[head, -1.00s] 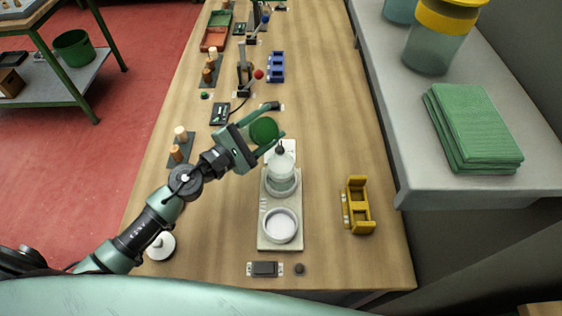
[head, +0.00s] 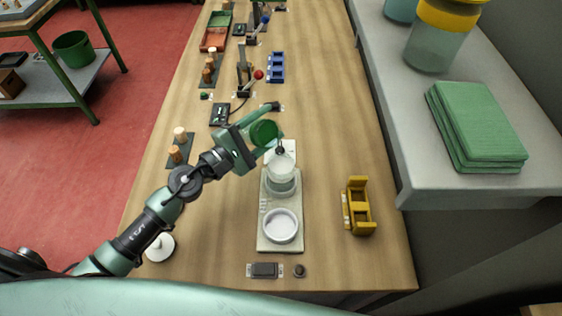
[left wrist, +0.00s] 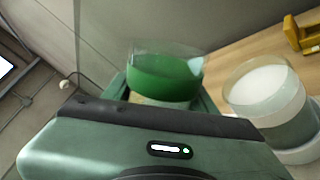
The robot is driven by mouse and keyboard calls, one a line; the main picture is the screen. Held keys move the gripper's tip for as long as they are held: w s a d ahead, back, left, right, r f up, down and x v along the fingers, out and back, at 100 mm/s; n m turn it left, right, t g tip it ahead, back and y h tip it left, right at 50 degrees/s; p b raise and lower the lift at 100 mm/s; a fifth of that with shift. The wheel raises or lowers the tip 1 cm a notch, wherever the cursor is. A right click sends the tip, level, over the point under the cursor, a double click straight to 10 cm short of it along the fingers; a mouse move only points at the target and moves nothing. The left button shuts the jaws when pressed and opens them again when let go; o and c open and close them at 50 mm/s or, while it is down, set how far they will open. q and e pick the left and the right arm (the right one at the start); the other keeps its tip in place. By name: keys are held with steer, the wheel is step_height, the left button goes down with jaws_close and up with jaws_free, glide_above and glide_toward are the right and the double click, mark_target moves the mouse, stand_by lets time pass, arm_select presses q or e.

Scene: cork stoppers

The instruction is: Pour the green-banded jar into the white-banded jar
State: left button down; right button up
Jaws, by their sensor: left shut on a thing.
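My left gripper (head: 262,140) is shut on the green-banded jar (head: 264,131), holding it above the bench. The jar is clear glass with a wide green band; in the left wrist view (left wrist: 166,75) its clear rim stands above the band. In the head view it looks tilted, but its contents are hard to make out. The white-banded jar (head: 281,180) stands upright on a pale board (head: 270,247), just below and right of the held jar in the head view. It also shows in the left wrist view (left wrist: 266,95), right of the held jar and apart from it. My right gripper is not in view.
A white round dish (head: 281,226) sits at the board's near end. A yellow holder (head: 358,206) stands to the right, with bare bench between. Wooden pegs (head: 176,153) stand to the left. A grey shelf (head: 415,150) with folded green cloth (head: 475,125) borders the right side.

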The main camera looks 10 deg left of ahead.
arm_select(q)
steer(key=shift+r+m, duration=0.4)
steer(key=shift+m, duration=0.4)
stand_by(0.7)
steer(key=shift+f+m+b, duration=0.8)
steer(key=shift+f+b, duration=0.15)
steer(key=shift+f, duration=0.15)
stand_by(1.0)
steer(key=shift+s+d+r+m+p, duration=0.2)
steer(key=shift+d+r+m+p, duration=0.1)
steer(key=shift+r+m+p, duration=0.25)
steer(key=shift+s+d+r+m+p, duration=0.15)
steer(key=shift+d+r+m+p, duration=0.15)
steer(key=shift+r+p, duration=0.35)
stand_by(0.9)
steer(key=shift+s+d+r+m, duration=0.1)
steer(key=shift+r+m, duration=0.3)
steer(key=shift+m, duration=0.45)
stand_by(0.9)
steer(key=shift+f+m, duration=0.15)
steer(key=shift+m, duration=0.15)
